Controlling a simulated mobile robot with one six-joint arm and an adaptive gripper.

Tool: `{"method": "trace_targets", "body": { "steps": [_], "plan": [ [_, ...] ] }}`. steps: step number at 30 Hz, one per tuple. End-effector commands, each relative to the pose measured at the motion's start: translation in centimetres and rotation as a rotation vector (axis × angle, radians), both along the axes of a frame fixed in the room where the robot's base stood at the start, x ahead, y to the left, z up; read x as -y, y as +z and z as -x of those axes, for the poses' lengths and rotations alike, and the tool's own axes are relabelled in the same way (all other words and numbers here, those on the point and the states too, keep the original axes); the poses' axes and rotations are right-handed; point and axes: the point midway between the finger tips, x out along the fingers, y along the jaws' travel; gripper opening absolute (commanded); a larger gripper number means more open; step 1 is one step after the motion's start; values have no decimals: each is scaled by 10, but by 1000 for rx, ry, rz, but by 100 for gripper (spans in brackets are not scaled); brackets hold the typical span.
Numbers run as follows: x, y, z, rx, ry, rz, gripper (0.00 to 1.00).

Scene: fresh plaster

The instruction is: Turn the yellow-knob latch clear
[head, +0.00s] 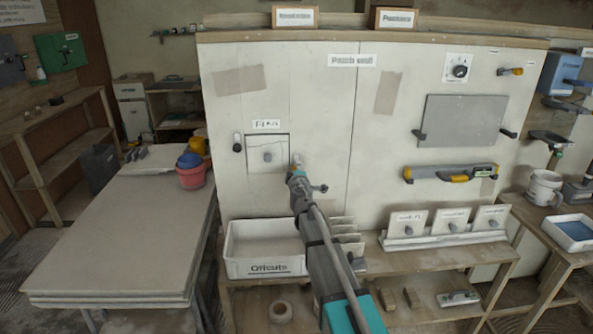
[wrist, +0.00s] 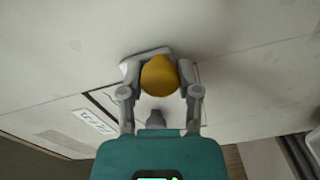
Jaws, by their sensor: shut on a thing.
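The yellow knob (wrist: 160,76) of the latch sits between my two fingers in the wrist view, and my gripper (wrist: 159,84) is shut on it. A light grey latch plate (wrist: 132,66) shows behind the knob, slightly tilted in that view. I cannot tell whether it overlaps the hatch edge. In the head view my gripper (head: 297,166) is at the right edge of the square hatch panel (head: 260,165) and mostly hides the latch. The hatch has a small grey knob, which shows in the wrist view (wrist: 155,118). A second, dark-knobbed latch (head: 237,143) is at the hatch's left side.
A white offcuts bin (head: 264,268) stands on the bench below the hatch. Several plates lean in a rack (head: 445,238) to the right. A level (head: 450,173) and a grey board (head: 465,120) are on the wall panel. A table (head: 120,245) is at left.

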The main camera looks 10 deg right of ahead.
Motion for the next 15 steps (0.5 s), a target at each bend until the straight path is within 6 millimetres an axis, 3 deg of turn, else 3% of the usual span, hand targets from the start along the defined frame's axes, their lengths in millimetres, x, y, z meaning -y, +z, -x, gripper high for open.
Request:
{"method": "trace_targets", "body": {
  "steps": [2,3,8,9,15],
  "plan": [
    [0,0,0,0,-1,-2,0],
    [0,0,0,0,-1,-2,45],
    [0,0,0,0,-1,-1,75],
    [0,0,0,0,-1,-1,79],
    [0,0,0,0,0,0,79]
  ]
}}
